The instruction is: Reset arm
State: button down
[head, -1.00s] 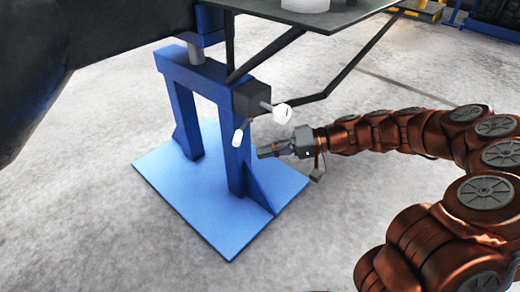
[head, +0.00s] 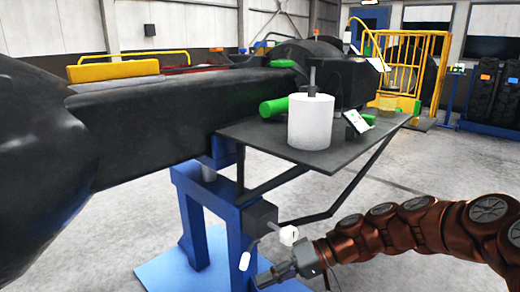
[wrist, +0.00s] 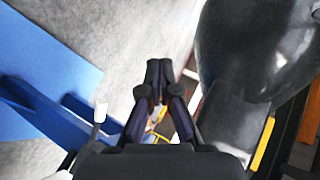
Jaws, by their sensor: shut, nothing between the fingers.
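My gripper (head: 268,279) is low in the head view, at the end of my orange-brown arm. It points left, in front of the blue stand (head: 190,200) and its blue base plate (head: 170,275). In the wrist view my gripper (wrist: 160,66) has its two dark fingers together, with nothing between them. A dark grey box with a white knob (head: 289,236) and a white handle (head: 245,261) is on the stand, just above and beside my gripper. Whether the gripper touches the stand cannot be told.
A dark table (head: 270,141) with a white cylinder (head: 310,122) and a green cylinder (head: 273,107) stands above my gripper, with slanted braces below. A large black casting (head: 150,125) spans the left. Open concrete floor (head: 420,165) lies right. A yellow barrier (head: 435,65) stands behind.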

jog(key=s+d+r+g+h+p, duration=0.1)
jog(key=s+r+h+p, duration=0.2)
jog(key=s+r+p, duration=0.4)
jog(key=s+d+r+h+p, duration=0.2)
jog(key=s+r+h+p, duration=0.1)
jog(key=s+r+p, duration=0.4)
jog(key=s+d+r+m+h+p, duration=0.4)
jog(key=s+d+r+h+p, duration=0.3)
jog(key=s+d+r+p, duration=0.3)
jog(key=d+r+p, duration=0.3)
jog(key=r+p, duration=0.1)
jog(key=p, duration=0.1)
jog(key=shift+s+d+t, duration=0.2)
jog(key=shift+d+t, duration=0.05)
jog(key=shift+t, duration=0.15)
